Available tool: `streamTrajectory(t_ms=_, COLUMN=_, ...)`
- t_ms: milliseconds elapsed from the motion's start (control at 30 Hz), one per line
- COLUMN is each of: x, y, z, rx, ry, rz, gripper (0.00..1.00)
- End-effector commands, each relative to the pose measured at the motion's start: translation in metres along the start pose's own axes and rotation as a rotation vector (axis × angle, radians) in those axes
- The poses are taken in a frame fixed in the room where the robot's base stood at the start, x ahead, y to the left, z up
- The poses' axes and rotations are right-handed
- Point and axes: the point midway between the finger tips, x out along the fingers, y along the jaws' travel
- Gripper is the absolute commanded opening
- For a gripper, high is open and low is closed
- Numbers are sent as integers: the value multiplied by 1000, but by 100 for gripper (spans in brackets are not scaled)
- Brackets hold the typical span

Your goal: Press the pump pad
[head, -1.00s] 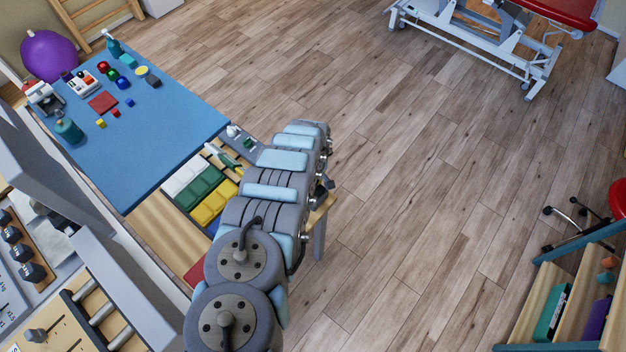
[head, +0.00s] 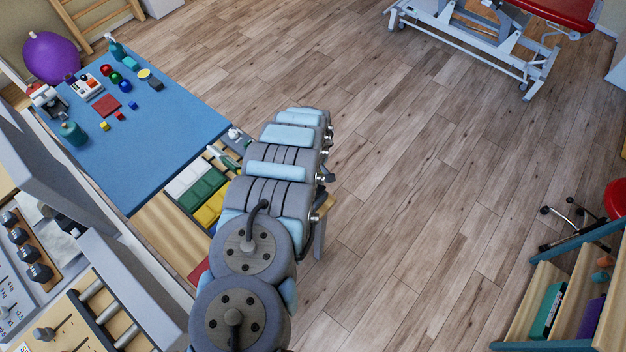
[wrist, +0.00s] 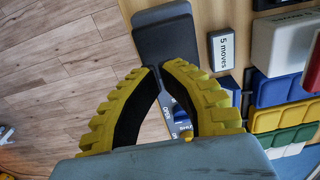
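In the wrist view, a dark grey rounded pad (wrist: 168,42) at the top centre looks like the pump pad; it lies at the edge of a wooden board. My gripper (wrist: 157,68) has yellow ribbed fingers with black inner faces. The fingertips come together with only a sliver of gap, just below the pad's lower edge in the picture. Nothing shows held between them. Whether the tips touch the pad cannot be told. In the head view my arm hides the gripper and most of this end of the table.
A block labelled "5 moves" (wrist: 222,50) stands right of the pad, beside a light box (wrist: 280,42) and coloured blocks. Small labelled parts (wrist: 180,125) show between my fingers. In the head view, a blue mat (head: 160,150) carries bottles and small objects.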

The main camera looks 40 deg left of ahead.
Motion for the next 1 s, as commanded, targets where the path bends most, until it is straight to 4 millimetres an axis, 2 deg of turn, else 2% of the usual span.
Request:
streamTrajectory(t_ms=800, x=-68, y=1, z=0, rx=-1, ry=1, rz=2, gripper=0)
streamTrajectory(t_ms=1000, x=-78, y=-1, z=1, rx=-1, ry=-2, rz=-2, gripper=0)
